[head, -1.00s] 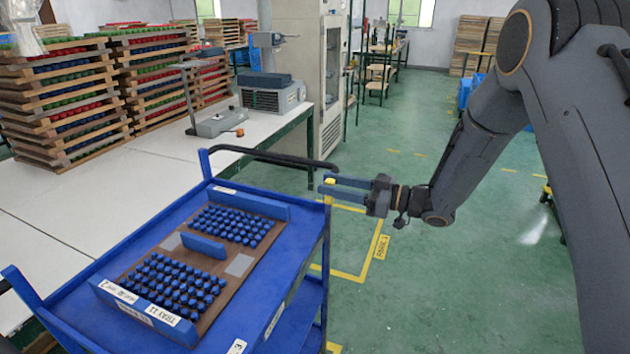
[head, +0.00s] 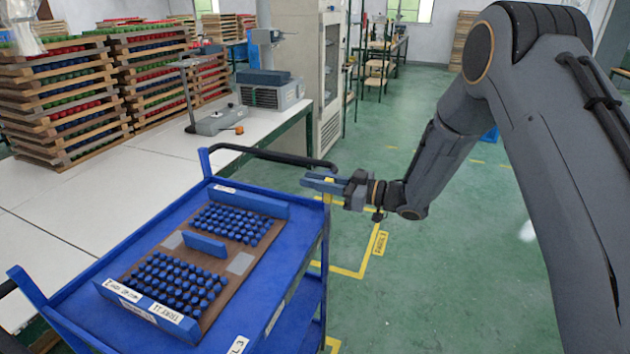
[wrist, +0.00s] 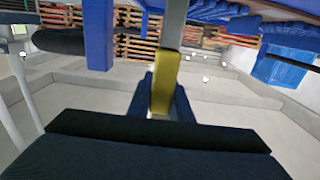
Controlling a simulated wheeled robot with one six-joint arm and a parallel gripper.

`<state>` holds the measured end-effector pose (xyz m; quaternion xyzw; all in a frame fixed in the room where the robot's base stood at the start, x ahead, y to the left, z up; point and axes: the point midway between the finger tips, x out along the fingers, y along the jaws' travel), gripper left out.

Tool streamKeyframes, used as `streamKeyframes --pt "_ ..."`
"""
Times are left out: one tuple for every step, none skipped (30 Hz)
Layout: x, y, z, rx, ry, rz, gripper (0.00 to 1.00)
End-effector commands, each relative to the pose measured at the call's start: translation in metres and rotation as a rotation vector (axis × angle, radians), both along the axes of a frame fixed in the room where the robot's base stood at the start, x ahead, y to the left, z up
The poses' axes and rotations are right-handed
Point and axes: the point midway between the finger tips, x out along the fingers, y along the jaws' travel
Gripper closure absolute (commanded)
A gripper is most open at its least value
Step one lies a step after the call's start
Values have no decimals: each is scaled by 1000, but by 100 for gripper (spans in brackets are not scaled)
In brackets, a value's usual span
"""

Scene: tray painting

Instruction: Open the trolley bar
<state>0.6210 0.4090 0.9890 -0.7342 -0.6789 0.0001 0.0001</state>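The trolley's black bar (head: 270,156) runs across the far end of the blue trolley (head: 290,245), from the left corner post to near the right corner. A small yellow piece (head: 328,182) shows at that right corner, just below the bar's end. My gripper (head: 308,182) reaches in from the right at this corner, its fingers apart on either side of the yellow piece. In the wrist view the yellow piece (wrist: 165,83) is between the blue-grey fingers, below a grey post (wrist: 175,25). Whether the fingers touch it is unclear.
A brown board (head: 225,285) with rows of blue pieces lies on the trolley top. A white worktable (head: 150,165) with stacked trays and machines stands along the trolley's left side. Green floor (head: 440,270) is clear to the right.

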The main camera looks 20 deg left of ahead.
Motion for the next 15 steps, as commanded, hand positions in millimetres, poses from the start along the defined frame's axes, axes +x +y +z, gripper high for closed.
streamKeyframes --pt "0 0 0 0 0 0 100" --pt "0 0 0 0 0 0 100" --pt "0 0 0 0 0 0 100" --pt "1 0 0 0 0 0 100" --pt "2 0 0 0 -1 0 100" --pt "4 0 0 0 -1 0 100" --pt "6 0 -1 1 -1 0 100" --pt "9 -1 -1 1 -2 0 100" --pt "13 -1 -2 1 -2 0 100" --pt "17 -1 -2 1 -3 -1 100" --pt "21 -1 -2 1 -3 -1 100" --pt "26 -2 -2 1 -3 -1 100" --pt "30 -2 -3 1 -4 -1 100" --pt "34 -2 -2 1 -3 -1 100" --pt "38 -3 -2 1 -3 -1 100"
